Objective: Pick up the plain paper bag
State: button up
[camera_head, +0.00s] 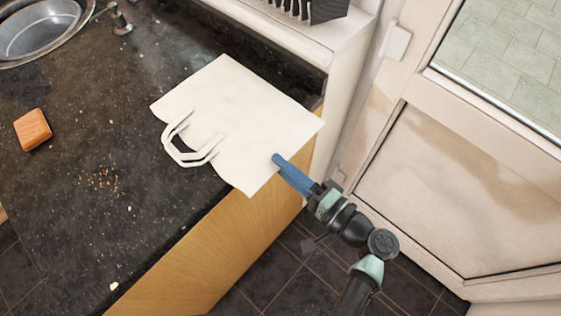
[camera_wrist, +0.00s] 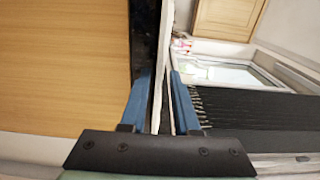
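The plain paper bag (camera_head: 238,118) is cream-white and lies flat on the dark counter, its two handles (camera_head: 187,143) toward the left. Its right corner reaches past the counter's edge. My gripper (camera_head: 281,166) is at the bag's overhanging right edge, with one blue finger visible above the bag. The other finger is hidden in the head view. In the wrist view, the bag (camera_wrist: 162,55) shows edge-on as a thin pale strip between the two spread fingers (camera_wrist: 160,88). The gripper looks open around the edge, not closed down on it.
The speckled dark counter (camera_head: 130,220) has a wooden front (camera_head: 215,255). An orange-brown block (camera_head: 33,129), crumbs (camera_head: 101,181) and a metal sink (camera_head: 40,30) are to the left. A dark slotted rack (camera_head: 312,10) stands behind. A pale door (camera_head: 455,180) is at right.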

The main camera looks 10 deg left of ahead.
grip_shut()
dwell(0.3)
jog(key=s+d+r+p, duration=0.5)
jog(key=s+d+r, duration=0.2)
jog(key=d, duration=0.4)
jog(key=shift+s+r+p, duration=0.25)
jog(key=shift+s+p, duration=0.05)
jog(key=shift+s, duration=0.5)
jog(key=shift+d, duration=0.1)
dwell(0.4)
